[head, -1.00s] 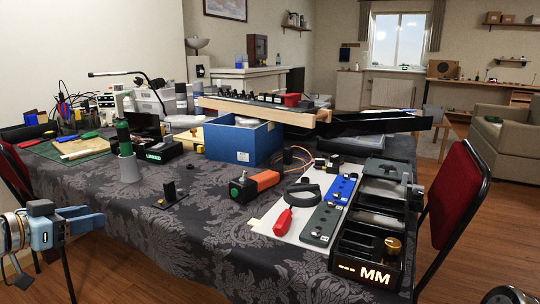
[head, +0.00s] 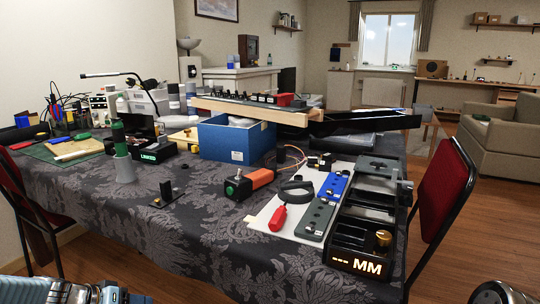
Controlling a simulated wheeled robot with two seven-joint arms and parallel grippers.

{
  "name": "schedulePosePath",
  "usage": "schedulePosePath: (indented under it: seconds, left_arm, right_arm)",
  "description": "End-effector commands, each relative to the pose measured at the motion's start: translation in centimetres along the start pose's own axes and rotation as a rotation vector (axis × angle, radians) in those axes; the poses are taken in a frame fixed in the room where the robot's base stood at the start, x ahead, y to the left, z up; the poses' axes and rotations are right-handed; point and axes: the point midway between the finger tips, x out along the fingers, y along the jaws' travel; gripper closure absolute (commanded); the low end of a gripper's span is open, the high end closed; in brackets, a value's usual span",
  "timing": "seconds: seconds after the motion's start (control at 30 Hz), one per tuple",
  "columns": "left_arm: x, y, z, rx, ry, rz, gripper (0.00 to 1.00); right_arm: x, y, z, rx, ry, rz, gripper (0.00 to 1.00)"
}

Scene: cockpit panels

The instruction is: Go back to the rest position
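My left arm (head: 40,291) comes in low at the bottom left. Its blue and grey gripper (head: 122,295) is at the bottom edge, below and in front of the table. The fingers are mostly cut off by the frame, so I cannot tell if they are open. Nothing is visibly held. A dark rounded part, likely of my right arm, shows at the bottom right edge, and the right gripper itself is out of view.
A table with a dark patterned cloth (head: 95,205) fills the middle. On it are a blue box (head: 225,142), an orange-and-black device (head: 248,184), a red-handled tool (head: 278,217) and a black "MM" unit (head: 350,262). Red chairs (head: 445,195) stand at both sides.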

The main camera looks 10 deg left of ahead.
Motion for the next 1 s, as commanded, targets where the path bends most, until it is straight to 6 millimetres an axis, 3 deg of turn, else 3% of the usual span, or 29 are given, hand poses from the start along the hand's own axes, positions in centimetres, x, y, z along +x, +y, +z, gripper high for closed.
schedulePosePath:
  seconds: [0.03,0.1,0.23,0.33,0.4,0.5,0.6,1.0]
  left_arm:
    - [3.6,0.3,2.8,-0.045,-0.092,-0.002,0.51]
    - [8.2,0.8,7.0,-0.099,-0.216,-0.039,0.51]
    - [15.4,2.8,15.9,-0.132,-0.413,-0.135,0.51]
    - [19.2,5.1,22.7,-0.103,-0.508,-0.196,0.51]
    - [20.8,6.8,26.8,-0.074,-0.543,-0.217,0.51]
    - [22.0,8.9,31.3,-0.045,-0.568,-0.217,0.51]
    - [22.3,9.9,33.2,-0.034,-0.575,-0.208,0.51]
    - [22.3,9.9,33.2,-0.034,-0.575,-0.208,0.51]
  right_arm:
    - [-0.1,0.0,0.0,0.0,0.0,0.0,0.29]
    - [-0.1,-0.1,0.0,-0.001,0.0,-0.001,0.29]
    - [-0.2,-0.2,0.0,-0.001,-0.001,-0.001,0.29]
    - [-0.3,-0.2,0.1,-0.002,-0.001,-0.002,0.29]
    - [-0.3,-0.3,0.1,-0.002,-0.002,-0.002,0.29]
    - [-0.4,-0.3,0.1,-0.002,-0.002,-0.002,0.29]
    - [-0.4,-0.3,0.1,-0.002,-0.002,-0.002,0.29]
    - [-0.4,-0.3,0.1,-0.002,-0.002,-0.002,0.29]
